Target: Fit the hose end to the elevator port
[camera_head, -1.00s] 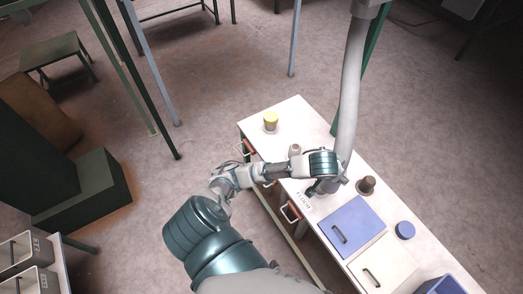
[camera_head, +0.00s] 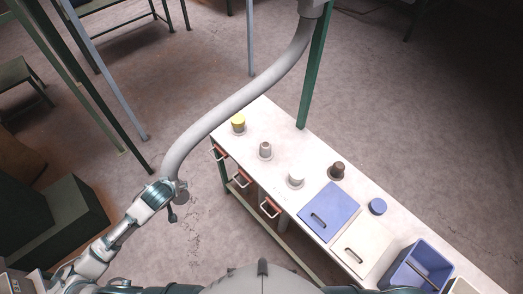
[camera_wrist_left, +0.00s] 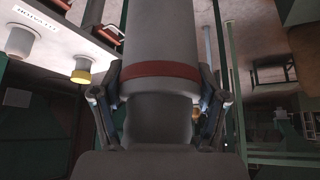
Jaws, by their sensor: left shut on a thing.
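A thick grey hose (camera_head: 236,103) curves down from a fitting at the top of the head view to the left, beyond the table's left end. My left gripper (camera_head: 171,190) is shut on the hose end (camera_head: 181,197), off the table. In the left wrist view the hose end (camera_wrist_left: 160,109), with a red band, sits between the two fingers (camera_wrist_left: 160,95). On the table stand a yellow-topped port (camera_head: 238,123), a grey-brown port (camera_head: 265,150), a white port (camera_head: 295,178) and a dark brown port (camera_head: 337,170). I cannot tell which is the elevator port. My right gripper is not in view.
A green post (camera_head: 314,75) stands behind.

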